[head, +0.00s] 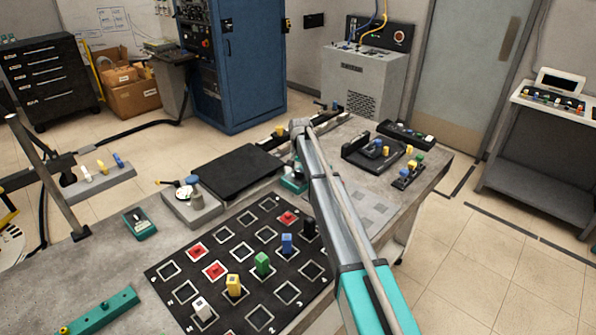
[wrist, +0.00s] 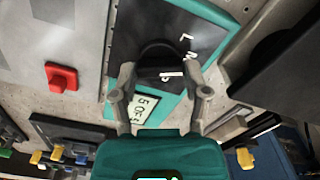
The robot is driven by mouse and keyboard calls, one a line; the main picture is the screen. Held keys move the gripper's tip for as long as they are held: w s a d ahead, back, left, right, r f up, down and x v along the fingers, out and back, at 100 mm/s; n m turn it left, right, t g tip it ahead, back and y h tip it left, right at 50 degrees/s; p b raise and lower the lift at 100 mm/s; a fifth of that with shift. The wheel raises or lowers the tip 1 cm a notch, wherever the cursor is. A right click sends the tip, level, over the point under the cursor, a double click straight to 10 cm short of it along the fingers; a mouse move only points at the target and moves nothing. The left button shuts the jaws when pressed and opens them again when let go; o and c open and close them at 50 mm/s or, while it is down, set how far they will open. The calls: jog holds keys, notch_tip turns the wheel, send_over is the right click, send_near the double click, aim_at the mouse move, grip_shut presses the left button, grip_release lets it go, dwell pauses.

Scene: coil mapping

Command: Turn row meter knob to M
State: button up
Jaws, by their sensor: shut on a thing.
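The row meter is a teal box with a black face (wrist: 125,40) in the wrist view. Its dark round knob (wrist: 150,58) carries a white pointer mark (wrist: 171,74) toward the right. A letter L and a second, partly covered letter show beside the knob. A small white display (wrist: 143,107) shows dark digits, too blurred to read surely. My gripper (wrist: 160,80) is shut on the knob, one finger on each side. In the head view the teal meter (head: 292,186) shows under the end of my arm, which hides most of it.
A black grid mat (head: 160,262) with several coloured blocks lies at the front of the table. Another teal device (head: 140,224) sits at left. A black plate (head: 238,170) lies left of the meter. A black tray (head: 360,158) stands to the right.

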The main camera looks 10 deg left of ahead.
jog(key=shift+m, duration=0.5)
jog(key=o, duration=1.2)
jog(key=shift+c, duration=0.2)
jog(key=shift+r, duration=0.1)
